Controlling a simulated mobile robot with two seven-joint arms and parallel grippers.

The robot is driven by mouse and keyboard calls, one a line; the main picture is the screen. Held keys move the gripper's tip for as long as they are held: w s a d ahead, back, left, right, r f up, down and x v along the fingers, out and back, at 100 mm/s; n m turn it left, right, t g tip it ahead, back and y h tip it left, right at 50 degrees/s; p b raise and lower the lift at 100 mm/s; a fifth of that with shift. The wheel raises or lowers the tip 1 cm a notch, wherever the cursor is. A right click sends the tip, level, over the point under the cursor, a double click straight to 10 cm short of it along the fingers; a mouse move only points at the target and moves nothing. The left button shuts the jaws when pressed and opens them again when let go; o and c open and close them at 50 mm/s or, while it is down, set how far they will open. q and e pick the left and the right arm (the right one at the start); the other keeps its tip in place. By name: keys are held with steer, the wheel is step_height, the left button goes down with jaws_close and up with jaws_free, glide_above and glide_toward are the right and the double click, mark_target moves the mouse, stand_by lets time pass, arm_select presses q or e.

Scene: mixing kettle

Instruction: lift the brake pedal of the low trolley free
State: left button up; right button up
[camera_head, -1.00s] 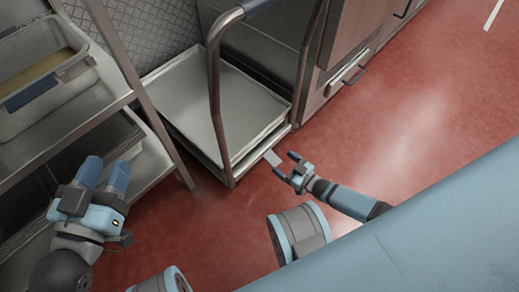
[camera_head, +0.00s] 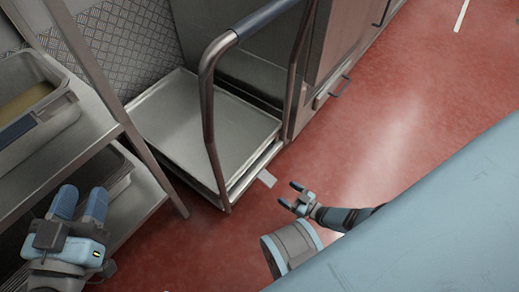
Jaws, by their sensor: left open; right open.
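The low trolley (camera_head: 232,190) stands on the red floor in the middle of the view, with a flat metal deck and a tall tube handle (camera_head: 208,110) with a blue grip. Its brake pedal (camera_head: 267,178) is a small pale plate sticking out from the deck's near right edge. My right gripper (camera_head: 294,194) is open and empty, a little to the right of and below the pedal in the picture, with a gap between them. My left gripper (camera_head: 80,203) is open and empty at the lower left, in front of the shelf rack and far from the pedal.
A metal shelf rack (camera_head: 145,150) on the left holds a metal pan (camera_head: 35,105) and other trays. Cabinets with a handle (camera_head: 340,87) stand behind the trolley on the right. A large light blue surface (camera_head: 430,235) fills the lower right. Red floor right of the trolley is clear.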

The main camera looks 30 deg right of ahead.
mark_target(271, 181)
steer(key=b+x, duration=0.1)
steer(key=x, duration=0.6)
steer(key=shift+b+x, duration=0.4)
steer(key=shift+x, duration=0.45)
steer(key=shift+s, duration=0.1)
arm_select(q)
steer(key=shift+w+a+m+t, duration=0.3)
steer(key=shift+w+m, duration=0.05)
steer(key=shift+m, duration=0.25)
arm_select(e)
steer(key=shift+w+a, duration=0.1)
steer(key=shift+w, duration=0.25)
